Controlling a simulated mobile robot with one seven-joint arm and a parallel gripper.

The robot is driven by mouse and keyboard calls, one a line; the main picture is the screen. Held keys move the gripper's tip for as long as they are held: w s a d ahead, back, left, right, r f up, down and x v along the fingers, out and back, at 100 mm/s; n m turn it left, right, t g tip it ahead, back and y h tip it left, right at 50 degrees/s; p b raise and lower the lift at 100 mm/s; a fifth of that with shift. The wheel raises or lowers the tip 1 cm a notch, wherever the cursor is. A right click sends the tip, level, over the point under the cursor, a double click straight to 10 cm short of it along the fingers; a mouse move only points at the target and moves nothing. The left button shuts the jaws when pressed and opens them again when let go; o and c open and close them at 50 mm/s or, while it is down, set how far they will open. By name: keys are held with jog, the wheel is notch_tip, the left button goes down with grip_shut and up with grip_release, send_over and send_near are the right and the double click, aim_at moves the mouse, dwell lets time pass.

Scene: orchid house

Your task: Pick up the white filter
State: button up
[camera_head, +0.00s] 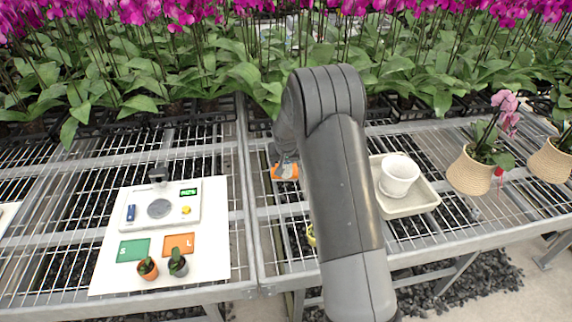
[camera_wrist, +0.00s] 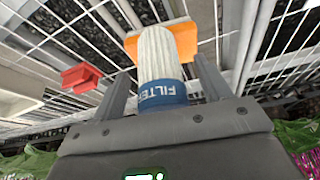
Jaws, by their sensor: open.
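The white filter (camera_wrist: 157,52) is a pale ribbed cylinder with a blue lettered band at its near end in the wrist view. My gripper (camera_wrist: 161,68) is open, with one finger on each side of the filter. A gap shows beside the band on the left; on the right the finger is close, and I cannot tell whether it touches. An orange piece (camera_wrist: 184,40) lies behind the filter. In the head view an orange and white patch (camera_head: 285,172) shows left of my arm, which hides most of that area.
A red object (camera_wrist: 80,77) is left of the fingers in the wrist view. In the head view, a cream tray (camera_head: 412,208) with a white pot (camera_head: 399,176) stands right of my arm. A white board (camera_head: 105,270) with a scale (camera_head: 188,219) lies left on the mesh bench.

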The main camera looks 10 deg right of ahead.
jog(key=shift+w+f, duration=0.35)
jog(key=shift+f, duration=0.3)
jog(key=c, duration=1.2)
jog(key=shift+r, duration=0.2)
